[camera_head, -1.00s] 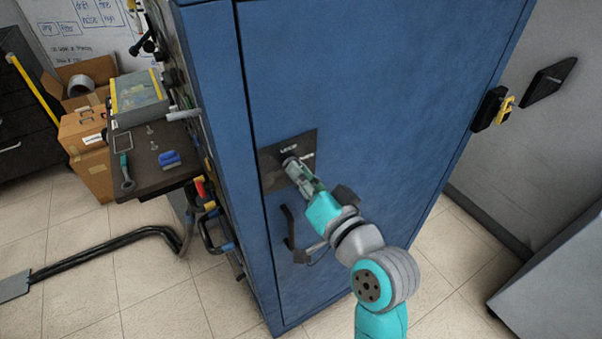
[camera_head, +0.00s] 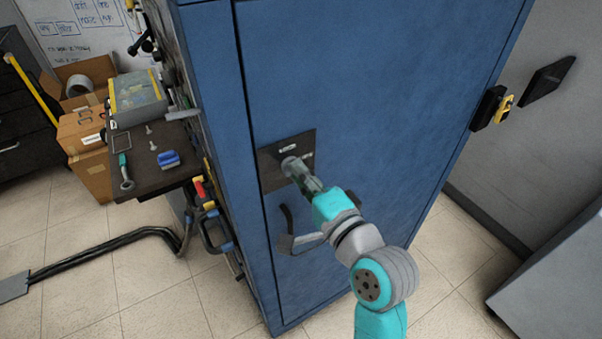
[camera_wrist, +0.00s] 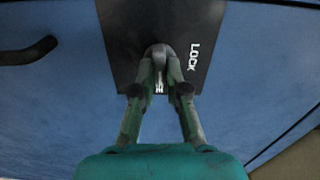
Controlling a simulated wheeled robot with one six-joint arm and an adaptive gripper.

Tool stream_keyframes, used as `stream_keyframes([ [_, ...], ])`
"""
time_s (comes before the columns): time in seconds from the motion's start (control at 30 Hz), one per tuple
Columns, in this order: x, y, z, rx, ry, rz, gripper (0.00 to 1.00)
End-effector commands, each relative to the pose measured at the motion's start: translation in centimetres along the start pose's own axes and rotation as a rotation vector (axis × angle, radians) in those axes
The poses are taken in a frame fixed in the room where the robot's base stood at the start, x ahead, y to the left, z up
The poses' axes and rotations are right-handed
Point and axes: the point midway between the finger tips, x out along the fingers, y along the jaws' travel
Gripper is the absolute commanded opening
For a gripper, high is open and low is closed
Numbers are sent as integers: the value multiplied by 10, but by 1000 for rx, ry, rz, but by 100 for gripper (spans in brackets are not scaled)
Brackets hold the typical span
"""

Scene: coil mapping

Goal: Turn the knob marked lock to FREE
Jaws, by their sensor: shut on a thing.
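The lock knob (camera_wrist: 158,52) is a grey round-ended knob on a dark plate (camera_wrist: 120,30) marked LOCK, fixed to the blue cabinet door. In the wrist view my gripper (camera_wrist: 160,65) has its two green fingers on either side of the knob, shut on it. In the head view my gripper (camera_head: 291,166) reaches the same dark plate (camera_head: 268,168) and hides most of the knob. The lettering below the knob is partly covered by the fingers, so I cannot read which mark the knob points to.
A black door handle (camera_head: 286,220) sits below the plate, close to my wrist. A dark bench (camera_head: 140,183) with tools stands left of the blue cabinet (camera_head: 350,90). A black latch with a yellow part (camera_head: 503,108) is at the cabinet's right edge.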

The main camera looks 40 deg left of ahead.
Motion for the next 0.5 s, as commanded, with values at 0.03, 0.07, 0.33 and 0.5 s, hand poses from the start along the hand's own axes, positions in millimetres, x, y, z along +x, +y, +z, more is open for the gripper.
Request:
stream_keyframes([
  [0.03,0,0,-1,17,2,1,0],
  [0.07,0,1,-1,27,2,1,0],
  [0.33,0,1,-1,72,2,1,0],
  [0.5,0,1,-1,76,2,1,0],
])
